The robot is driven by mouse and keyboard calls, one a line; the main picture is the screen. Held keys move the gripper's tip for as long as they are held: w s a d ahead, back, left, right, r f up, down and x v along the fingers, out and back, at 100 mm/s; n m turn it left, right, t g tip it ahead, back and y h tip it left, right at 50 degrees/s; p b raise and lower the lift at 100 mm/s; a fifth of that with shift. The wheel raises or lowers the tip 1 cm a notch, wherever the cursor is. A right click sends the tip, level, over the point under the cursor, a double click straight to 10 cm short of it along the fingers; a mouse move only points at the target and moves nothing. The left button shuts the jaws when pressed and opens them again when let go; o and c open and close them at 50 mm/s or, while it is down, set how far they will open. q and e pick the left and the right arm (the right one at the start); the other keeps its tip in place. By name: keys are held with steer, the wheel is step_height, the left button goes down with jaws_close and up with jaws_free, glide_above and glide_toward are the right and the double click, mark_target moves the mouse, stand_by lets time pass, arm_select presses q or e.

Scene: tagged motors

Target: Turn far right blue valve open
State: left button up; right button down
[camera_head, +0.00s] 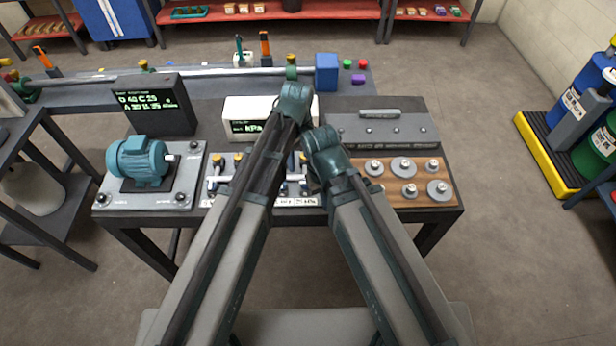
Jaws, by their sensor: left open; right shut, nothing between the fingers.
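A valve panel (222,180) lies flat on the bench in front of me. A pale pipe runs across it, with several valves that have blue bodies and yellow-topped posts. The rightmost valve (303,187) shows only in part, between my two arms, so its handle position cannot be made out. My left gripper (295,100) is open, at the arm's end past the panel's back edge, by the white display box. My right gripper (321,143) is shut and empty, just right of the panel's back right corner. The teal wrists hide most of both grippers' fingers.
A teal motor (140,160) on a grey plate stands left of the panel. A wooden board (409,187) with several metal weights lies right. A black display (153,106) and a white display box (245,118) stand behind. A sloped grey box (385,130) stands at the back right.

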mark_target(305, 185)
arm_select(q)
steer(key=shift+w+d+n, duration=0.5)
steer(key=shift+w+d, duration=0.25)
steer(key=shift+d, duration=0.05)
step_height(305, 185, down, 14)
steer(key=b, duration=1.3)
steer(key=shift+r+b, duration=0.1)
steer(key=shift+b, duration=0.3)
jaws_close()
